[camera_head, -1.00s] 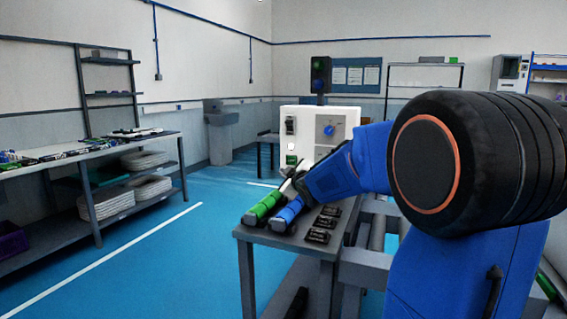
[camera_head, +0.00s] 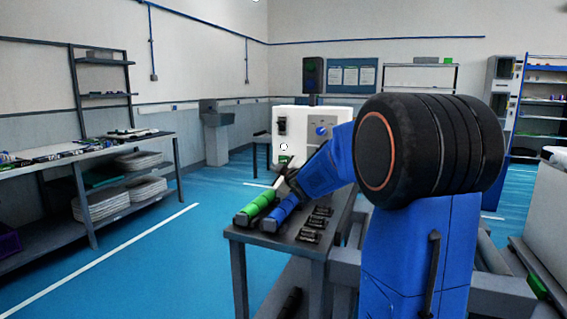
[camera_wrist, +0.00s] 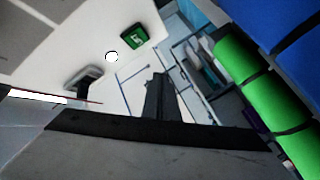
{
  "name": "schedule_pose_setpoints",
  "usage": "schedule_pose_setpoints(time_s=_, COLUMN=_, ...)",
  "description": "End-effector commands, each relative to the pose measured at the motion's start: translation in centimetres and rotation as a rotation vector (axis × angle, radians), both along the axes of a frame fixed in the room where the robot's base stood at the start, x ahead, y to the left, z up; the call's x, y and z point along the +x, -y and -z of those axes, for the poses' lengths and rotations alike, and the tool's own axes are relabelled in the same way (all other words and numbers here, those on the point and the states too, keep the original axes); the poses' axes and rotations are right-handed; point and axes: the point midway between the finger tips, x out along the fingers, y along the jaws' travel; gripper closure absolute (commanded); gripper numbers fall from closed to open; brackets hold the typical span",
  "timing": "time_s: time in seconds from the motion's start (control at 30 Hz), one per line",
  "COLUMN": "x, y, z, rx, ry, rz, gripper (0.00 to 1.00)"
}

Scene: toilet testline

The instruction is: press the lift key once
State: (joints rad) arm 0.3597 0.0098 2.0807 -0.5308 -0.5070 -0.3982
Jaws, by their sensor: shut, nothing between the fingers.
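The white control box (camera_head: 346,114) stands at the far end of the grey table. On its face are a black switch (camera_head: 282,126), a blue knob (camera_head: 321,131), a white round button (camera_head: 284,147) and a green key (camera_head: 284,159). I cannot read which is the lift key. In the wrist view the green key (camera_wrist: 133,36) bears a white mark, beside the white round button (camera_wrist: 112,57) and a dark switch (camera_wrist: 82,76). My gripper (camera_wrist: 160,88) is shut and empty, in front of the box and apart from these controls. My arm hides part of the box's right side.
A green roll (camera_head: 257,206) and a blue roll (camera_head: 280,213) lie on the table, below my gripper. Several small black parts (camera_head: 314,228) lie to their right. Blue floor is open to the left.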

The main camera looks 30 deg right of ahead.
Motion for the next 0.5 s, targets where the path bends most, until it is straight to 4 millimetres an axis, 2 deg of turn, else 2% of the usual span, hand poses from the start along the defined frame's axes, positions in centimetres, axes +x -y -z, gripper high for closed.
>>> schedule_pose_setpoints(time_s=0.2, x=1.7, y=2.2, z=0.0, rx=-0.001, ry=-0.001, rz=0.002, gripper=1.0)
schedule_pose_setpoints(time_s=0.5, x=3.4, y=4.5, z=0.0, rx=0.0, ry=-0.001, rz=0.001, gripper=1.0)
